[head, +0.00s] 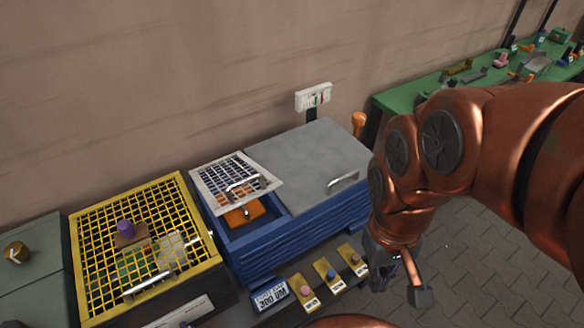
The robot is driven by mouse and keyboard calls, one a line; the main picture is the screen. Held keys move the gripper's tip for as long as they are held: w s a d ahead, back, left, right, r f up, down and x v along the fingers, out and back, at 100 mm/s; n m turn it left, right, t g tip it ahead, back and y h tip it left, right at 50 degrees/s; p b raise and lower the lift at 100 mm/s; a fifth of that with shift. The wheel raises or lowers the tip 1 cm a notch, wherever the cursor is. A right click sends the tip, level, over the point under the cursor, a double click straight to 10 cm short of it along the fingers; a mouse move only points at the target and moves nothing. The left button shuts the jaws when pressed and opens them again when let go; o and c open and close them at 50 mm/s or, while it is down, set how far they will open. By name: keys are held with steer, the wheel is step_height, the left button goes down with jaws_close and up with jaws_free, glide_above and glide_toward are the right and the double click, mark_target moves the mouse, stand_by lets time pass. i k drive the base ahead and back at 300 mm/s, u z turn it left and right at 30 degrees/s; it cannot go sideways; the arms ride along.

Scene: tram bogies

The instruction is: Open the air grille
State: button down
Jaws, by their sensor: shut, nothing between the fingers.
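A white grille (225,178) with a metal bar handle sits over the left part of a blue ribbed box (290,240). Part of the box's compartment is uncovered in front of the grille, and an orange piece (243,214) shows inside. I cannot tell whether the grille is tilted up or slid back. My gripper (398,286) is shut and empty, pointing down to the right of the box and apart from the grille. My arm hides some of the area behind it.
A grey lid (312,160) with a handle covers the box's right part. Several small yellow-based buttons (328,273) line the front. A green table (440,92) holds parts at the back right.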

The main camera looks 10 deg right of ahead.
mark_target(262, 174)
steer(key=z, duration=0.1)
steer(key=k, duration=1.35)
steer(key=u, duration=1.65)
steer(key=i, duration=0.5)
steer(key=z, duration=0.15)
